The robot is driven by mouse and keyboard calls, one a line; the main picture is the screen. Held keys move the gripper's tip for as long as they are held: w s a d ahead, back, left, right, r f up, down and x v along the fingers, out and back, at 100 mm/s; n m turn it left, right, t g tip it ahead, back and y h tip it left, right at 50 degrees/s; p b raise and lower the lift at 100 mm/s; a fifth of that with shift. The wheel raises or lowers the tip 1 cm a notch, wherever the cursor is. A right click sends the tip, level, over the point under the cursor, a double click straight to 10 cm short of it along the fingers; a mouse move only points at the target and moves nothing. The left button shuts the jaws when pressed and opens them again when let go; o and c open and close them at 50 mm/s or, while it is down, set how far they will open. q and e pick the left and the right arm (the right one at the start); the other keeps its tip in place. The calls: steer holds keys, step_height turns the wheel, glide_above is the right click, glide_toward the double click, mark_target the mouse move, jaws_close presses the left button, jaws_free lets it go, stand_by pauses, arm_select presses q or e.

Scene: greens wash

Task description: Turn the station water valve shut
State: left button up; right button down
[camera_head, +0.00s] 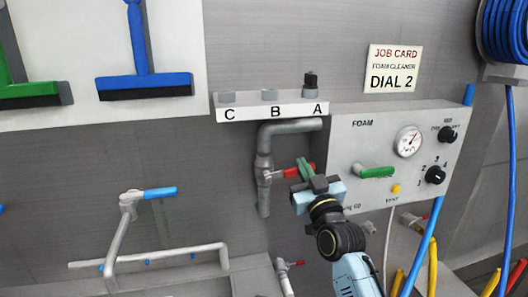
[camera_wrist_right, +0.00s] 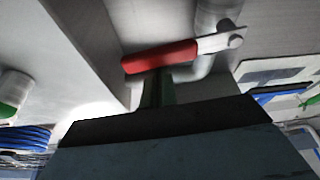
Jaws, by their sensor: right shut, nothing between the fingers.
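A valve with a red lever (camera_head: 298,172) sits on a grey vertical pipe (camera_head: 264,150) below the shelf marked C, B, A. The lever lies roughly crosswise to the pipe, its red grip pointing right. In the right wrist view the red lever (camera_wrist_right: 160,57) runs from its metal pivot at upper right toward the left. My right gripper (camera_head: 305,168) is shut and empty, its green fingers up against or very near the lever's grip. In the wrist view the fingertips (camera_wrist_right: 157,80) are just below the red grip; contact cannot be told. My left gripper is not in view.
The foam panel (camera_head: 345,150) with gauge, green handle (camera_head: 376,172) and knobs is close right of my right gripper. A blue-handled tap (camera_head: 159,193) is left. Hoses hang at right.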

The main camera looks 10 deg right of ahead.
steer(key=shift+d+f+m+h, duration=0.15)
steer(key=shift+f+m+h, duration=0.5)
steer(key=shift+m, duration=0.55)
